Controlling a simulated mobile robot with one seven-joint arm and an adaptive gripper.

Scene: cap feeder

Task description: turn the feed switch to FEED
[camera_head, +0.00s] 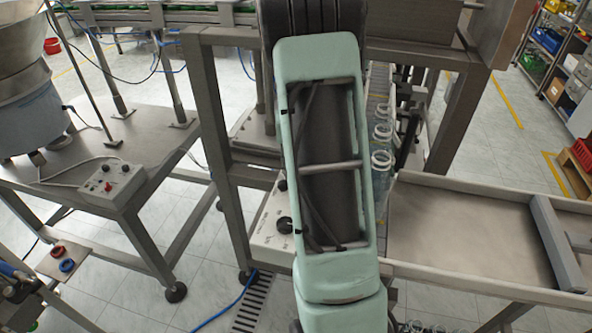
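A pale control box (266,238) sits at the centre, partly covered by my arm. It has a large black rotary knob (284,225) and a smaller dark knob (282,185) above it. Its lettering is too small to read, so I cannot tell which knob is the feed switch or where it points. A second grey control box (115,190) with a red button and small knobs lies on the left table. My pale green arm fills the middle of the view. My gripper is not visible.
A feeder bowl on a drum (28,115) stands on the left metal table (150,150). Clear bottles (381,160) line up just right of my arm. A shallow metal tray table (455,230) is at the right. Metal frame posts (215,150) stand left of the arm.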

